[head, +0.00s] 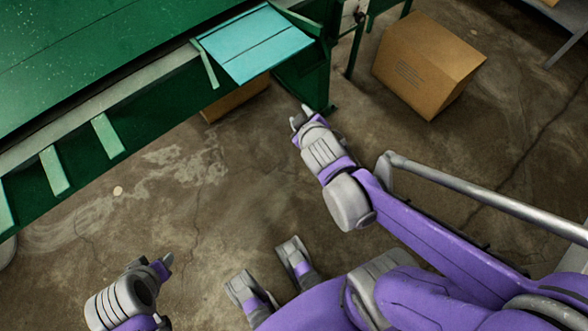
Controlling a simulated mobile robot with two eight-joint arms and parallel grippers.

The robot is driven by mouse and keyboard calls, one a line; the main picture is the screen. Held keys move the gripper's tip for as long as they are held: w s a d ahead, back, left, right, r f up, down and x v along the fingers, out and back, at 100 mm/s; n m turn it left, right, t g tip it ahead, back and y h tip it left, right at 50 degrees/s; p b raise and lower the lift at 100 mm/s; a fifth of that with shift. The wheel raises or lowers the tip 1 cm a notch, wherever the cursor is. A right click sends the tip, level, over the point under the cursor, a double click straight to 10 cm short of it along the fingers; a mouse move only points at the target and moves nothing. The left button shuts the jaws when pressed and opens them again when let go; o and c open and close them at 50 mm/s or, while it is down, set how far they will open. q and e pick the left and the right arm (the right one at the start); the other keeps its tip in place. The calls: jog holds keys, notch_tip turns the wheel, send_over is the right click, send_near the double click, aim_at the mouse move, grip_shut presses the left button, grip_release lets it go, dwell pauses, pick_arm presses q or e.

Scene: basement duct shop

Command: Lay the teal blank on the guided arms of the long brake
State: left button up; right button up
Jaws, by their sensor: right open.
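The teal blank (256,43) is a flat sheet with a crease-like line across it. It lies at the right end of the green long brake (95,55), jutting past its front edge. It appears to rest on the brake's front arms, but its underside is hidden. Pale green arms (108,135) stick out along the brake's front; one is just left of the blank. My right gripper (302,116) is open and empty, below and to the right of the blank, apart from it. My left gripper (152,265) is at the lower left, far from the blank; its finger gap is unclear.
A cardboard box (425,65) stands on the floor at upper right. Another box (235,98) is partly hidden under the brake. A grey metal rail (480,195) crosses the right side. The concrete floor (200,190) in front of the brake is mostly clear.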

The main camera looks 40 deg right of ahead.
jog(key=s+a+f+m+g+y, duration=0.2)
jog(key=s+a+m+g+y, duration=0.1)
jog(key=s+a, duration=0.7)
jog(key=shift+s+a+f+g+y, duration=0.15)
jog(key=shift+s+f+g+y, duration=0.35)
jog(key=shift+s+g, duration=0.6)
jog(key=shift+w+r, duration=0.1)
jog(key=shift+w, duration=0.1)
